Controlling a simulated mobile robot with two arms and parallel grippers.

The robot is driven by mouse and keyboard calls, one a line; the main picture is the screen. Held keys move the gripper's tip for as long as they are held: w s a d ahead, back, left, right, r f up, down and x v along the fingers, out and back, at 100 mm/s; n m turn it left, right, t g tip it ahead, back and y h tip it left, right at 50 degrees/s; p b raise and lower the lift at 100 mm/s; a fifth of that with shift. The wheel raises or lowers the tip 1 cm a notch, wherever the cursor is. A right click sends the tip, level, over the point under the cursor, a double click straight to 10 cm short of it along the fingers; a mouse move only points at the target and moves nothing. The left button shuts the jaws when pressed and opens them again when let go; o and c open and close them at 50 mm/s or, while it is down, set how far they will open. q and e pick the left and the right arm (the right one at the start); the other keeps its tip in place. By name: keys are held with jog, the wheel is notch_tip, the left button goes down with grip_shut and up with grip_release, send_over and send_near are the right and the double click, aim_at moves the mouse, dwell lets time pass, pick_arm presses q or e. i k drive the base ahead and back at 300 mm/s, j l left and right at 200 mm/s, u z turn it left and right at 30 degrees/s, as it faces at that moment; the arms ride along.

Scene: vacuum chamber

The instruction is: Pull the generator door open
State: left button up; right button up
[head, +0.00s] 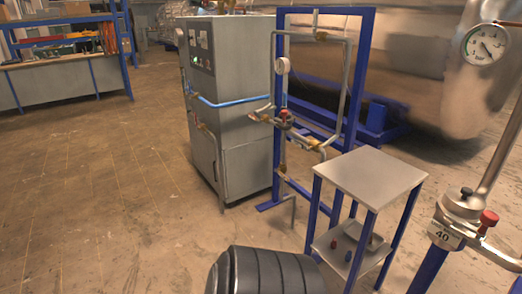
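The generator appears to be the tall grey cabinet (240,95) standing on the floor left of the centre. Its narrow left-facing side carries a control panel (200,47) with small gauges and a green light at the top. Below the panel, that side has a grey door-like face (203,150), seen at a steep angle. Neither of my grippers is in view.
A blue pipe frame (366,60) stands right of the cabinet. A small metal table (370,178) with blue legs is nearer. A valve with a red knob (488,218) and a gauge (485,44) are at right. A workbench (60,78) is far left. The left floor is clear.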

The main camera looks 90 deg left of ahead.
aim_at(202, 147)
jog(key=u, duration=3.25)
jog(key=i+j+z, duration=0.1)
jog(key=i, duration=0.3)
jog(key=i+j+z, duration=0.1)
jog(key=i, duration=0.35)
jog(key=i+j+z, duration=0.1)
jog(key=i, duration=0.3)
